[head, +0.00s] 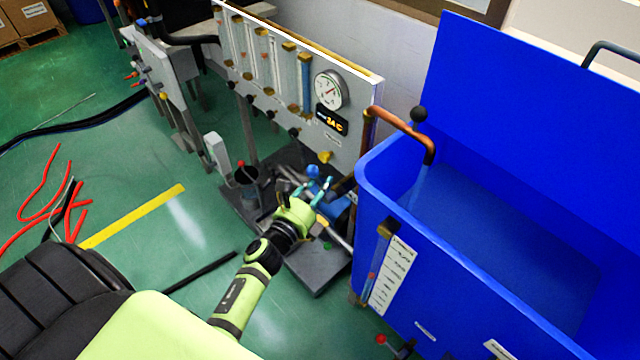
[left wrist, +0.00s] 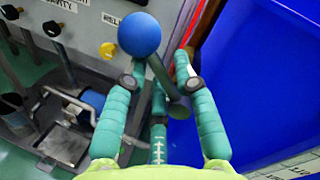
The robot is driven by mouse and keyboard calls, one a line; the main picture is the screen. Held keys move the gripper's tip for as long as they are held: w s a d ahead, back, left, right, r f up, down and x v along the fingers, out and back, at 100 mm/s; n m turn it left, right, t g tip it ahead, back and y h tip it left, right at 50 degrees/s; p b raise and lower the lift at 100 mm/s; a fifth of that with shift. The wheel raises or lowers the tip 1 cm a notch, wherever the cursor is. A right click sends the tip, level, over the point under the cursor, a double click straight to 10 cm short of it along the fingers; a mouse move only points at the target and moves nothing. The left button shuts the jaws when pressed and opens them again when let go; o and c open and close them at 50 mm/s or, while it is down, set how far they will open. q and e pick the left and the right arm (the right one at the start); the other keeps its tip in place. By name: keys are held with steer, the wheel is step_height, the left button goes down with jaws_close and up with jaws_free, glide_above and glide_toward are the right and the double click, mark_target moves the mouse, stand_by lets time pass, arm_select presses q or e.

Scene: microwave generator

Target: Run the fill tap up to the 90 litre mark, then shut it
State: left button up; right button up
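My left gripper (head: 323,190) is at the pump area below the panel. In the left wrist view its teal fingers (left wrist: 155,95) are spread around a grey lever (left wrist: 165,85) with a blue ball knob (left wrist: 140,35); I cannot tell whether they touch it. The blue knob also shows in the head view (head: 313,171). A copper pipe (head: 400,122) with a black knob (head: 419,114) bends over the blue tank (head: 480,280). A pale bluish streak (head: 420,185) hangs below its spout. A white litre scale (head: 392,275) and sight tube (head: 376,262) are on the tank; the level is unreadable. My right gripper is out of view.
The panel carries glass tubes (head: 265,60), a round gauge (head: 328,90), a lit display (head: 332,120) and a yellow knob (head: 325,157). A red-handled valve (head: 383,340) sits low at the tank. Red hoses (head: 60,190) lie on the green floor at left.

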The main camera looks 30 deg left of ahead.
arm_select(q)
jaws_close()
steer(key=shift+w+a+n+p, duration=0.1)
steer(key=shift+n+p, duration=0.6)
steer(key=shift+a+f+n+g+h+p, duration=0.15)
steer(key=shift+f+n+g+p, duration=0.25)
steer(key=shift+n+p, duration=0.5)
steer(key=shift+f+n+g+h+p, duration=0.25)
steer(key=shift+f+n+g+p, duration=0.3)
steer(key=shift+n, duration=0.7)
steer(key=shift+a+f+n+g+h+p, duration=0.1)
steer(key=shift+f+n+g+h+p, duration=0.15)
steer(key=shift+n+p, duration=0.7)
steer(key=shift+f, duration=0.1)
